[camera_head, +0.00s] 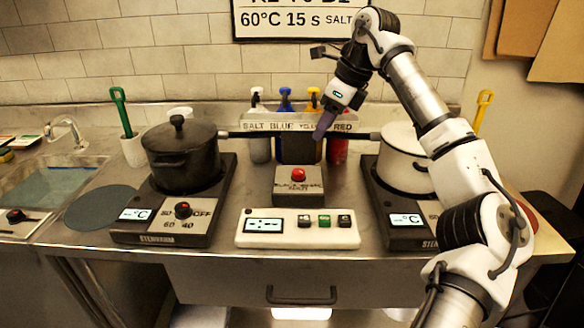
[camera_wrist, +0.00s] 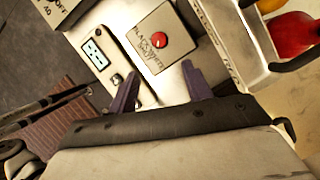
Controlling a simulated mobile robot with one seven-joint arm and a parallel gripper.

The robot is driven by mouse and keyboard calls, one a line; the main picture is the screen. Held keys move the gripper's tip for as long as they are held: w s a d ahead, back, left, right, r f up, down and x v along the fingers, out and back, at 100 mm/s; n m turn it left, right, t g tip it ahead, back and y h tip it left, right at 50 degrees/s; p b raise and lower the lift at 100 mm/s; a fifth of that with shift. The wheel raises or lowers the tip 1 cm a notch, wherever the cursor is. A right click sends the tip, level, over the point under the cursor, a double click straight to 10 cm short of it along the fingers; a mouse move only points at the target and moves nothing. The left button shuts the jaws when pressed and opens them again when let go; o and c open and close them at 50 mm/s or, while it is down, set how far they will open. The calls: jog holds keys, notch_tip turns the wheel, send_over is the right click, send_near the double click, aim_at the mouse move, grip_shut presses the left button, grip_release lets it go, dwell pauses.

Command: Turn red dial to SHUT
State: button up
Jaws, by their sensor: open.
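No label reading SHUT is legible. A dial with a red top (camera_head: 183,209) sits on the left hot plate's front, ringed by OFF and numbers. Another dark knob with red (camera_head: 16,215) is at the far left, on the sink's front edge; its marks are too small to read. My gripper (camera_head: 324,124) hangs above the back middle of the table, behind the grey box (camera_head: 298,196) with a red button (camera_head: 298,174), away from both dials. In the wrist view its purple fingers (camera_wrist: 160,88) are apart with nothing between them; the red button (camera_wrist: 159,40) lies beyond them.
A black pot (camera_head: 180,158) stands on the left hot plate and a white pot (camera_head: 405,160) on the right one. A white panel (camera_head: 295,228) with buttons lies in front. A bottle rack (camera_head: 262,126) is behind. A dark round mat (camera_head: 100,207) lies at left.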

aim_at(299, 172)
jog(key=p+x, duration=0.1)
jog(key=x, duration=1.2)
jog(key=shift+a+f, duration=0.1)
jog(key=shift+a, duration=0.15)
jog(key=c, duration=1)
jog(key=m+b, duration=0.2)
jog(key=m+t+h+b, duration=0.1)
jog(key=m, duration=0.1)
jog(key=shift+s+a+f+m+b, duration=0.1)
jog(key=shift+s+f+m+b, duration=0.1)
jog(key=shift+m+b, duration=0.15)
jog(key=shift+o, duration=0.2)
jog(key=shift+s+a+r+m+t+h+b, duration=0.1)
jog(key=shift+m+t+h+b, duration=0.2)
jog(key=shift+m+b, duration=0.6)
jog(key=shift+a+r+m+t+h+b, duration=0.1)
jog(key=shift+m+t+h+b, duration=0.2)
jog(key=shift+m+b, duration=0.55)
jog(key=shift+m, duration=0.4)
